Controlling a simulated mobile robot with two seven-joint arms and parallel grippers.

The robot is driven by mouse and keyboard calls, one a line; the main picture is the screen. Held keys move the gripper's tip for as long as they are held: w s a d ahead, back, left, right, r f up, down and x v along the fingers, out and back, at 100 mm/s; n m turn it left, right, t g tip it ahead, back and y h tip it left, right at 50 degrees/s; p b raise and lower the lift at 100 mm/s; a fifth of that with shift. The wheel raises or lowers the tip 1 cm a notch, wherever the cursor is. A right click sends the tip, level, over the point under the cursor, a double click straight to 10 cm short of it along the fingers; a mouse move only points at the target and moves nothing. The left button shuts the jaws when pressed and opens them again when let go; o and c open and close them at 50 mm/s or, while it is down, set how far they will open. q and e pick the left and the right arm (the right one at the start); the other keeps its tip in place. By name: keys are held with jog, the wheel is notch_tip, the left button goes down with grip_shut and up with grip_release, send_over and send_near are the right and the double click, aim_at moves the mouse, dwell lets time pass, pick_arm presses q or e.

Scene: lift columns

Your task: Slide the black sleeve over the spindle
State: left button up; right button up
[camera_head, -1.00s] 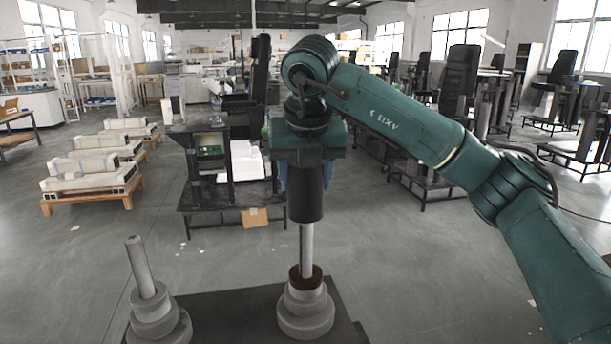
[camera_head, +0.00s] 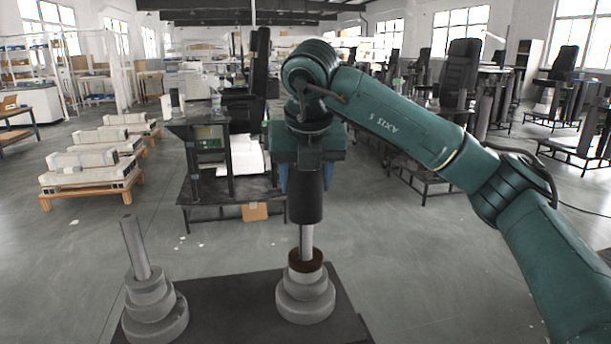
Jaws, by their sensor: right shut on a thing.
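The black sleeve (camera_head: 306,204) hangs upright in my right gripper (camera_head: 306,183), whose blue fingers are shut on its sides. A grey upright spindle (camera_head: 306,242) stands directly below the sleeve, in line with it. The spindle's upper end is hidden at the sleeve's lower end; I cannot tell whether it is inside the sleeve or behind it. A dark brown ring (camera_head: 305,261) sits around the spindle's foot, on a stepped grey base (camera_head: 305,302). The sleeve is apart from the ring, with bare spindle between them. My left gripper is not in view.
A second grey spindle (camera_head: 134,246) on a stepped base (camera_head: 154,312) stands bare at the left. Both bases are on a dark bench top (camera_head: 232,300). A dark workbench (camera_head: 225,190) stands behind, and pallets with pale blocks (camera_head: 90,180) are at the left.

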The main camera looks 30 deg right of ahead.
aim_at(305, 219)
jog(key=shift+f+b, duration=0.35)
jog(key=shift+f, duration=0.2)
jog(key=shift+f+b, duration=0.55)
jog(key=shift+f, duration=0.15)
jog(key=shift+f+b, duration=0.8)
jog(key=shift+f, duration=0.2)
jog(key=shift+f+b, duration=0.55)
jog(key=shift+f, duration=0.15)
jog(key=shift+f+b, duration=0.5)
jog(key=shift+f, duration=0.15)
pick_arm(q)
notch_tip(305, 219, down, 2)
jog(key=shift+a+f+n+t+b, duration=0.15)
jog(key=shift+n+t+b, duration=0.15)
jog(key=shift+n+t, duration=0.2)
pick_arm(e)
jog(key=shift+f, duration=0.35)
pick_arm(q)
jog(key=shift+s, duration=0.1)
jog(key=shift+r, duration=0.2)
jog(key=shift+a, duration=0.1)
